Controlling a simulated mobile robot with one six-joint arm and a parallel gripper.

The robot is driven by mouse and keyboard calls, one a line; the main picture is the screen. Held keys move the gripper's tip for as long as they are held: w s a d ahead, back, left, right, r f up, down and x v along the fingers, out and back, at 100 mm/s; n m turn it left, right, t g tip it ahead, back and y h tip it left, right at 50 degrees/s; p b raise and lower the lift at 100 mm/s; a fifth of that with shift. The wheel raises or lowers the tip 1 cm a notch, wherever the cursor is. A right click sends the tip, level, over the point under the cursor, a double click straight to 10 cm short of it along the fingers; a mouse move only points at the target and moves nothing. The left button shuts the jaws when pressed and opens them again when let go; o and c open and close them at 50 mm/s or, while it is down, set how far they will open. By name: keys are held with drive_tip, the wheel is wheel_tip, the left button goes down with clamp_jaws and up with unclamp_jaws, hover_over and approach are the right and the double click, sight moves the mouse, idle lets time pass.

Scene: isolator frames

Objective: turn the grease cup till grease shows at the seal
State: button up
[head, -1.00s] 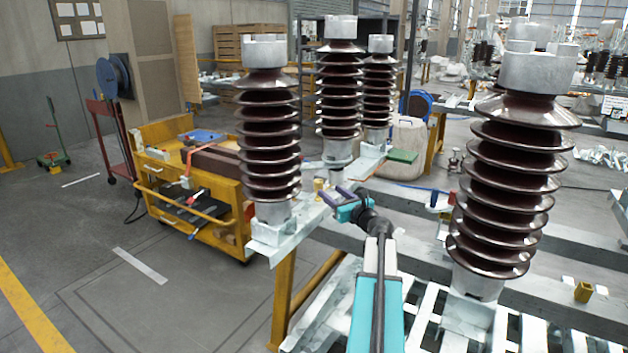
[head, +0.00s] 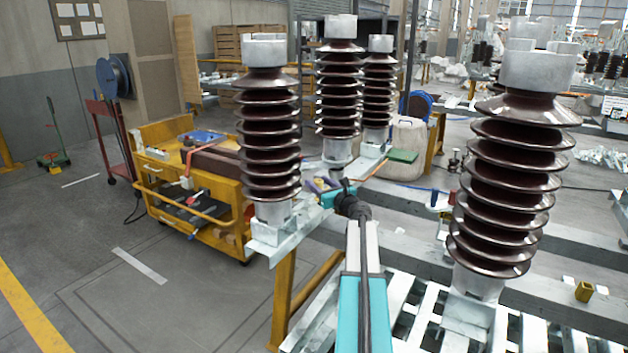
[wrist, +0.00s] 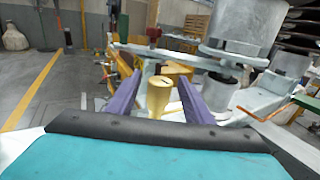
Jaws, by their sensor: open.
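The grease cup, a brass-coloured piece (wrist: 158,98) with a flared round top and a dark slot, is in the middle of the wrist view. My gripper (wrist: 160,80) is open, with one purple finger on each side of the cup. A gap shows on the right; whether the left finger touches is unclear. In the head view my gripper (head: 322,186) is at the metal base plate beside the near left insulator, and largely hides the cup. I cannot make out the seal or any grease.
The near left ribbed brown insulator (head: 268,135) stands close to my gripper on a pale metal plate (head: 266,251). Another large insulator (head: 510,180) stands at right. A yellow tool cart (head: 190,190) is behind at left.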

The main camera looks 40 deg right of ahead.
drive_tip(key=shift+x, duration=2.15)
drive_tip(key=c, duration=1)
drive_tip(key=shift+c, duration=0.2)
drive_tip(key=shift+s+f+m+h, duration=0.1)
drive_tip(key=shift+m+h, duration=0.3)
drive_tip(key=shift+h, duration=0.2)
drive_tip(key=shift+c, duration=0.2)
drive_tip(key=shift+d+m+g+h, duration=0.15)
drive_tip(key=shift+m+g+h, duration=0.25)
drive_tip(key=shift+h, duration=0.2)
drive_tip(key=shift+o, duration=0.2)
drive_tip(key=shift+s+d+m+g+h+b, duration=0.2)
drive_tip(key=shift+m+g+h+b, duration=0.1)
drive_tip(key=shift+m+g+h, duration=0.5)
drive_tip(key=shift+s+d+m+g+h+b, duration=0.1)
drive_tip(key=shift+d+m+g+h+b, duration=0.3)
drive_tip(key=shift+h, duration=0.65)
drive_tip(key=shift+s+m+g+h+b, duration=0.15)
drive_tip(key=shift+m+g+h, duration=0.45)
drive_tip(key=shift+m+h, duration=0.35)
